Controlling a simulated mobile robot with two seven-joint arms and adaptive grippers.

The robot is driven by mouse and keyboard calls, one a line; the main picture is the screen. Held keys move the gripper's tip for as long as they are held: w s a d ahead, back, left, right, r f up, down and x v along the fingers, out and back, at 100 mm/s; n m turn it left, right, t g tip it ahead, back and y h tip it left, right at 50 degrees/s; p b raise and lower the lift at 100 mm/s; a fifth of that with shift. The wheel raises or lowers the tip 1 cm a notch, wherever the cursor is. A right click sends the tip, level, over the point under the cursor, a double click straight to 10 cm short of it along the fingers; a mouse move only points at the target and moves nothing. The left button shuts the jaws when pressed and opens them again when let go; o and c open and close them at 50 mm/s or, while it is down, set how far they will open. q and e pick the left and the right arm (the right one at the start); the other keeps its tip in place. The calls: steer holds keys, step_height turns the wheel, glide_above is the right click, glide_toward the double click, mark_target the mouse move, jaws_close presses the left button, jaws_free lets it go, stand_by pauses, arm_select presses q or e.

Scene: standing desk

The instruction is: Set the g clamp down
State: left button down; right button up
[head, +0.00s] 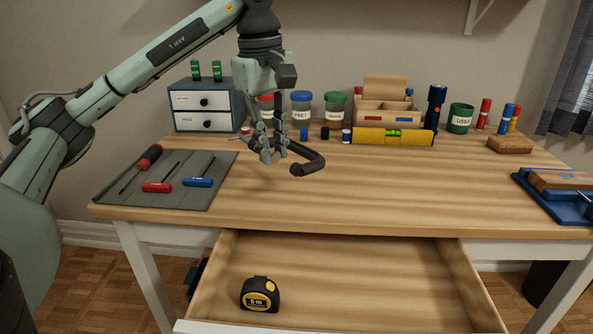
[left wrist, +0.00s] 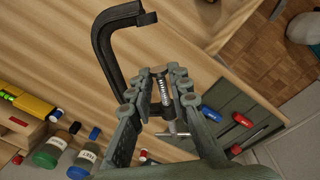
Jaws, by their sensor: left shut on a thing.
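The black g clamp (head: 312,162) is held by my left gripper (head: 270,150) above the middle-left of the desk top. In the left wrist view the clamp's curved frame (left wrist: 108,48) reaches out past the fingertips, and its screw and bar lie between the fingers of my left gripper (left wrist: 158,92). The gripper is shut on the clamp. In the head view the clamp's lower end looks close to the wooden desk top (head: 380,190); I cannot tell whether it touches. My right gripper does not show.
A grey mat (head: 215,195) with several screwdrivers lies left. Labelled jars (head: 302,103), a yellow level (head: 385,137), a small drawer cabinet (head: 205,106) and a torch (head: 435,105) stand behind. A blue vise (head: 545,195) is right. An open drawer (head: 370,290) holds a tape measure (head: 260,294).

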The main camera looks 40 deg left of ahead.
arm_select(q)
steer(key=w+f, duration=0.1)
steer(key=w, duration=0.1)
glide_above(291, 182)
step_height(291, 182, down, 5)
steer(key=shift+s+a+f, duration=0.1)
step_height(291, 182, down, 4)
steer(key=shift+r, duration=0.2)
steer(key=shift+f, duration=0.2)
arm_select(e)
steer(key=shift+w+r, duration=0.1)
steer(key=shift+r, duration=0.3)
arm_select(q)
steer(key=c, duration=1.8)
jaws_free()
steer(key=shift+f, duration=0.15)
steer(key=o, duration=0.4)
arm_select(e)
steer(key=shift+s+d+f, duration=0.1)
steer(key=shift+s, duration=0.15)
